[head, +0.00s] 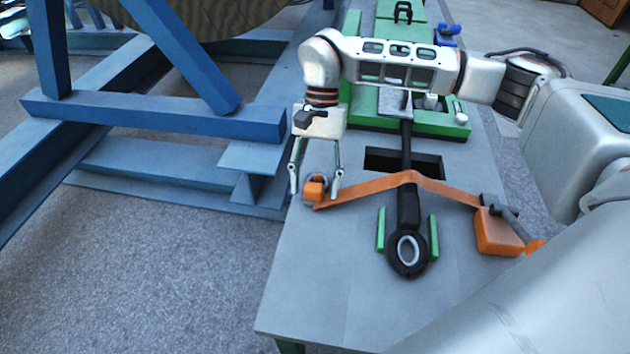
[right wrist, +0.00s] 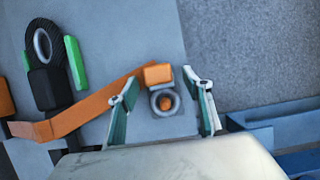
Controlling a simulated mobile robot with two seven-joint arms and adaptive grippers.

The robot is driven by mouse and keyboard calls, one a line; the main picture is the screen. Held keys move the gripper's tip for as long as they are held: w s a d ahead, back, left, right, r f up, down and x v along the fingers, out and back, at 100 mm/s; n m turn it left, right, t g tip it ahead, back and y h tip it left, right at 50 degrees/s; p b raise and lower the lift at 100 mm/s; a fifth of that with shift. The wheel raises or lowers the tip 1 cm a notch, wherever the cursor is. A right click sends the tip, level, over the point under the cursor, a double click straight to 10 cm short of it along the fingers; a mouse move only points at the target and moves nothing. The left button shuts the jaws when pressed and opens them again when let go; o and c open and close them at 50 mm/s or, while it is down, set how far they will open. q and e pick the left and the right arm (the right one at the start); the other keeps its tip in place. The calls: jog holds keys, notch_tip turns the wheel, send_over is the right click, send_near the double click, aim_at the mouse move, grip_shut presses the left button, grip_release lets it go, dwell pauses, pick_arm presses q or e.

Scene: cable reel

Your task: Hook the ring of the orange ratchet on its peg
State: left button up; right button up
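The orange ratchet (head: 498,232), a box with a dark handle, lies at the right of the grey table. Its orange strap (head: 380,187) runs left over a black cable to an orange end block (head: 314,190). In the right wrist view a grey ring (right wrist: 155,99) sits against the end block (right wrist: 157,74), with an orange round piece (right wrist: 166,103) inside it. I cannot tell whether that piece is a peg. My right gripper (head: 314,193) is open, its fingers on either side of the block and ring, apart from them in the right wrist view (right wrist: 162,102). My left gripper is not in view.
The black cable's looped end (head: 408,262) lies between two green rails (head: 433,236). A dark rectangular opening (head: 378,160) is in the table (head: 325,290). A green machine (head: 440,122) stands behind. A blue steel frame (head: 150,115) is at the left. The table's front left is bare.

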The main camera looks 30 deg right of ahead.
jog(key=v, duration=1.2)
dwell(0.4)
